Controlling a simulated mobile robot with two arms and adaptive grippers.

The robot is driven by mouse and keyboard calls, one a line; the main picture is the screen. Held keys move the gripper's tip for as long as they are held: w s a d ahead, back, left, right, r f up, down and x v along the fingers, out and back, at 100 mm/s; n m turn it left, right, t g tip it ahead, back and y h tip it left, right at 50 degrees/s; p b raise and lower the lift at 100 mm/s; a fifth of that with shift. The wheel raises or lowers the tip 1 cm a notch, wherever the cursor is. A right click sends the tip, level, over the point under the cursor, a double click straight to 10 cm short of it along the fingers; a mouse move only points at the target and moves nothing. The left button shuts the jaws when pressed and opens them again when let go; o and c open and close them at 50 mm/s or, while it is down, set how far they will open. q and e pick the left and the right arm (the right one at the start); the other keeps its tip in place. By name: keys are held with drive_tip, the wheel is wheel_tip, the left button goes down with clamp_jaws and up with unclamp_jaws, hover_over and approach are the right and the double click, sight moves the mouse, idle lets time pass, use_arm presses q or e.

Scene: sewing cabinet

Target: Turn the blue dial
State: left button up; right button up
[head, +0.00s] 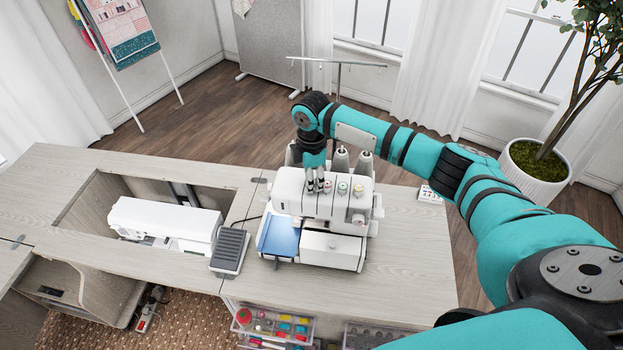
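A white overlock machine (325,215) stands on the wooden cabinet top. A row of dials runs along its upper front. A greenish dial (342,188) and a reddish dial (358,190) show at the right of the row. No blue dial can be made out; the left end of the row is behind my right gripper. My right gripper (315,186) points down at that left end, close to or touching the dials. Its fingers are too small to tell whether they are open or shut on something. My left gripper is not in view.
A blue tray-like panel (278,236) sits at the machine's left front. A grey foot pedal (230,250) and a white sewing machine (165,222) in a recess are further left. Spool cones (341,160) stand behind the dials. Bare cabinet top (415,260) lies to the right.

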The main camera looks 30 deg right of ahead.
clamp_jaws()
drive_tip(key=m, duration=0.3)
drive_tip(key=shift+p, duration=0.3)
drive_tip(key=m, duration=0.4)
drive_tip(key=shift+m, duration=0.3)
drive_tip(key=m, duration=0.4)
drive_tip(key=shift+m, duration=2)
drive_tip(key=shift+r, duration=0.1)
